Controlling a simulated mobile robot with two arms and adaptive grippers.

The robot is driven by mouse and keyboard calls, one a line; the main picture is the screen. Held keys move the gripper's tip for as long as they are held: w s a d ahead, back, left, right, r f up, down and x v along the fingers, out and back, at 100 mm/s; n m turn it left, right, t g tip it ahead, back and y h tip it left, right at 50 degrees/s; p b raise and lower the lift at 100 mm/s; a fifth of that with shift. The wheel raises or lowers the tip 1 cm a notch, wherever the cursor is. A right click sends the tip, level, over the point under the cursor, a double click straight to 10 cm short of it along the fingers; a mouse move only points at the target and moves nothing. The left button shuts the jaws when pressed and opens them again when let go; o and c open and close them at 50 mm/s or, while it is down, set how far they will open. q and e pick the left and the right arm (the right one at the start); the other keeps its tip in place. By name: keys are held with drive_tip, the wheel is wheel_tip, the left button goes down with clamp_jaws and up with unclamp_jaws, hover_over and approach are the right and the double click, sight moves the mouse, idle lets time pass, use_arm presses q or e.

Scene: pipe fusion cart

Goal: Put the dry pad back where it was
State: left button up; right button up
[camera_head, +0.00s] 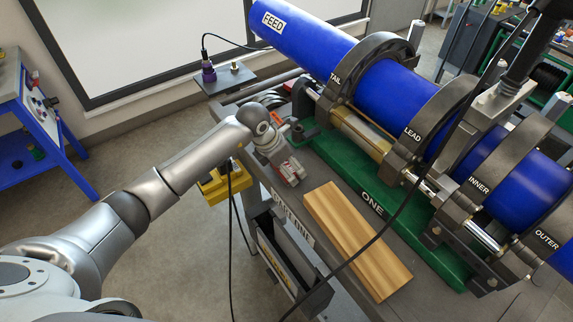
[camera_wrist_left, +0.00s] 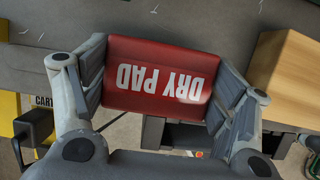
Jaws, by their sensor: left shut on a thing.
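The dry pad (camera_wrist_left: 160,75) is a red block with white "DRY PAD" lettering, upside down in the left wrist view. My left gripper (camera_head: 291,174) is shut on it, with one grey finger at each side. In the head view the gripper is over the front edge of the cart top (camera_head: 318,175), and only a little red shows at its fingers. I cannot tell whether the pad touches the cart top. My right gripper is not in view.
A wooden block (camera_head: 357,240) lies right of the gripper. Behind it is the green base (camera_head: 345,170) of the clamp machine with blue pipe (camera_head: 390,92). A yellow box (camera_head: 226,184) is left of the gripper, and a dark open holder (camera_head: 285,265) hangs on the cart's front. Black cables hang nearby.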

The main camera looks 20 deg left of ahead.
use_arm(q)
drive_tip(key=shift+f, duration=0.55)
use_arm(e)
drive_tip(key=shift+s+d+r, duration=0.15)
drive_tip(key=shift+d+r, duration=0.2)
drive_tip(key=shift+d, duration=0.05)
use_arm(q)
drive_tip(key=shift+f, duration=0.1)
drive_tip(key=shift+f, duration=0.2)
drive_tip(key=o, duration=1)
drive_tip(key=shift+r, duration=0.15)
drive_tip(key=shift+c, duration=0.2)
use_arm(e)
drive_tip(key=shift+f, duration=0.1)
use_arm(q)
drive_tip(key=shift+r, duration=0.1)
